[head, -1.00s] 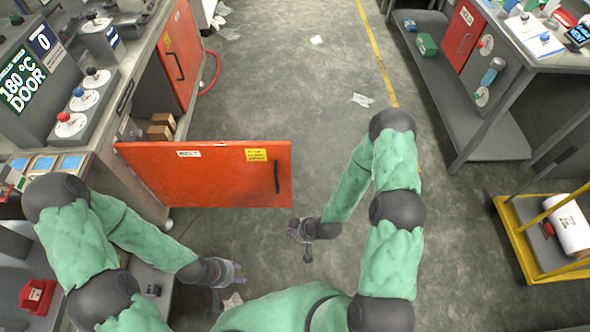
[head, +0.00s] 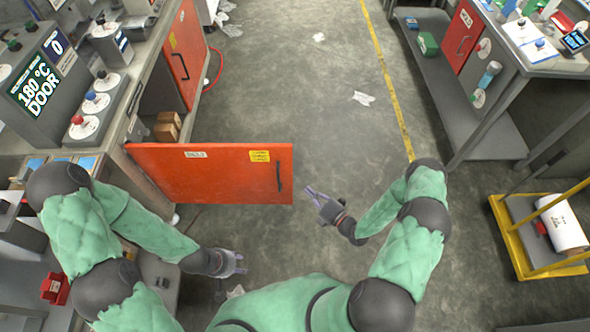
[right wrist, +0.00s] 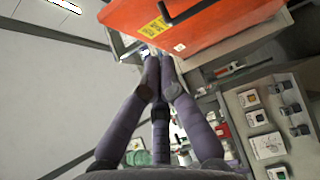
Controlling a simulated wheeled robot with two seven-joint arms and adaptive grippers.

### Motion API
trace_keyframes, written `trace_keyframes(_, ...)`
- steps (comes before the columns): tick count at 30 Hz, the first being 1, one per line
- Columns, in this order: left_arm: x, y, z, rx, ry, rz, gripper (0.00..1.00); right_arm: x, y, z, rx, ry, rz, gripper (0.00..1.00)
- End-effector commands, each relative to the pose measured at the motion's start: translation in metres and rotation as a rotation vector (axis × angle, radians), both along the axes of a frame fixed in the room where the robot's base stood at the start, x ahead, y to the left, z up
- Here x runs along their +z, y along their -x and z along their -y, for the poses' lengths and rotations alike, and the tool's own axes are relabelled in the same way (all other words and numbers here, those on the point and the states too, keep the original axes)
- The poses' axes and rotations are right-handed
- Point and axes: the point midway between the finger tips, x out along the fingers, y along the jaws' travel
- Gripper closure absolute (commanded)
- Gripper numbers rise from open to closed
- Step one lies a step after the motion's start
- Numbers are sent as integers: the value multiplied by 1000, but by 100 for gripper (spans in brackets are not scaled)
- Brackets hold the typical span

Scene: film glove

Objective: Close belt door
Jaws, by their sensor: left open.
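The orange door (head: 210,174) stands swung open from the grey cabinet at left, reaching out across the aisle. Its dark handle (head: 280,177) is near the free right end. The door also shows at the top of the right wrist view (right wrist: 215,25). My right gripper (head: 316,193) is just right of the door's free end, apart from the handle. Its purple fingers (right wrist: 159,62) point toward the door with their tips close together; how far they are parted is unclear. My left gripper (head: 241,264) is open and empty, below the door in the picture.
Cardboard boxes (head: 167,127) sit in the cabinet opening. A second orange door (head: 186,52) is further back on the left. A yellow cart (head: 515,240) stands at the right, and a grey workbench (head: 540,62) at upper right. The aisle floor (head: 290,90) between is mostly clear.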

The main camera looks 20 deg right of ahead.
Motion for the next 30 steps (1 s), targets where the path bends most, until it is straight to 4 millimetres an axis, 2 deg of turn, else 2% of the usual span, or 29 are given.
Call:
trace_keyframes(5,-3,0,0,0,0,0,54,-1,-13,-8,5,5,8,100)
trace_keyframes(19,-15,0,0,0,0,0,54,-1,-88,-47,5,6,6,100)
trace_keyframes(24,-21,0,0,0,0,0,54,-1,-111,-39,1,5,6,100)
trace_keyframes(30,-23,0,0,0,0,0,54,-1,-124,-35,2,4,3,100)
